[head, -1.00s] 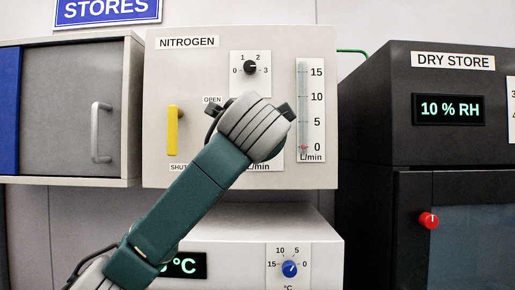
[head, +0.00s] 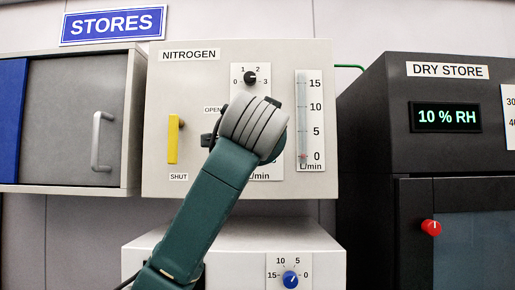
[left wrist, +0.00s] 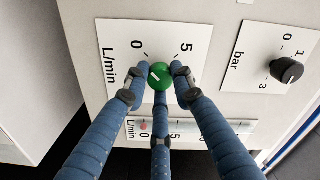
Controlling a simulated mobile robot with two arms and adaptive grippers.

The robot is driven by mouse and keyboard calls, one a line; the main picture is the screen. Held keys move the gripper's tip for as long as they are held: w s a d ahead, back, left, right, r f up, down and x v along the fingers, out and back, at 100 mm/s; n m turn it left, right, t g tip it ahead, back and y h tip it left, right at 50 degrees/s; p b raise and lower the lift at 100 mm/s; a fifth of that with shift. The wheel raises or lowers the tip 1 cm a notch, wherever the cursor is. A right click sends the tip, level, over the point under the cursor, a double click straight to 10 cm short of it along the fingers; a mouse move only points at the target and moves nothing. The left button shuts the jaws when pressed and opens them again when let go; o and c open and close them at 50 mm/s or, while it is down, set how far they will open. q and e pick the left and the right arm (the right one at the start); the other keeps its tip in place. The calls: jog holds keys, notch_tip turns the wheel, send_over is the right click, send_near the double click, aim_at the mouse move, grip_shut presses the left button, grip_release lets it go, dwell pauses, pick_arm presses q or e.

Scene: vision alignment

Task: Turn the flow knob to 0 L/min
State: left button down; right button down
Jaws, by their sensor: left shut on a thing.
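The green flow knob (left wrist: 160,76) sits on a white dial plate (left wrist: 133,47) marked 0, 5 and L/min in the left wrist view. My left gripper (left wrist: 160,79) is shut on the knob, its fingers around it. The knob's pale pointer line leans to the upper left in that view, roughly toward the 0 side; its exact setting is hard to tell. In the head view my left wrist (head: 252,127) hides the knob. The flow tube (head: 303,115) beside it shows a red float low, near 0. My right gripper is not in view.
The black bar knob (head: 250,78) is above my wrist on the nitrogen panel (head: 205,75). A yellow lever (head: 173,139) stands to the left. A blue knob (head: 290,280) is below. A dark dry store cabinet (head: 445,150) stands at right.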

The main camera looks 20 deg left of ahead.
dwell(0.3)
pick_arm(q)
jog(key=c, duration=1.5)
grip_release()
jog(key=shift+d, duration=0.1)
jog(key=shift+o, duration=0.2)
jog(key=v, duration=1.2)
